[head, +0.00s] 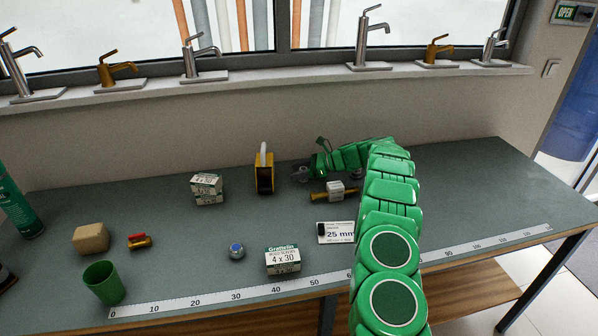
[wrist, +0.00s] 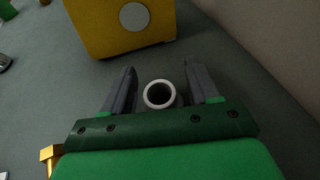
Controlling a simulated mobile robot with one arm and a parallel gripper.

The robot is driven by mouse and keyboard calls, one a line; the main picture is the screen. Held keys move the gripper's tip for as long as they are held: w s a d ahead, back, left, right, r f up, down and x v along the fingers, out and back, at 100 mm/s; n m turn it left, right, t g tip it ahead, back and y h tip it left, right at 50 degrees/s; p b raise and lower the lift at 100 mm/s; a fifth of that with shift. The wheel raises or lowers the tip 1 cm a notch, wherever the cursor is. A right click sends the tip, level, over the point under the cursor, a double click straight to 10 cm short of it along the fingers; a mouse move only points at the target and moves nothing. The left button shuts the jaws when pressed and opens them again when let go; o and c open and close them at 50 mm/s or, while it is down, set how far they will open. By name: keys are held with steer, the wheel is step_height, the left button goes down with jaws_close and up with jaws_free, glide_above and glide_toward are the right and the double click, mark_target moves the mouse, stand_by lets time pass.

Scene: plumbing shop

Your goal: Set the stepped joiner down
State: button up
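A pale round pipe end, which looks like the stepped joiner (wrist: 146,95), shows end-on between the fingers of my gripper (wrist: 161,88) in the wrist view. A narrow gap shows on each side of it, so the fingers look open around it and not pressed on it. Its lower part is hidden, and I cannot tell whether it rests on the bench. In the head view my gripper (head: 301,172) is low over the back of the bench, and the joiner cannot be made out there.
A yellow and black tool (head: 264,176) stands just left of my gripper, also in the wrist view (wrist: 122,25). A brass fitting with a white tag (head: 336,189) lies close in front. A 25 mm card (head: 338,233), screw boxes (head: 283,261) and a ruler (head: 205,298) lie nearer.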

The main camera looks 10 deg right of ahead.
steer(key=shift+d+r, duration=0.1)
steer(key=shift+r, duration=0.05)
steer(key=v, duration=1.1)
steer(key=shift+s+d+r, duration=0.15)
steer(key=shift+s+d, duration=0.05)
steer(key=shift+d, duration=0.15)
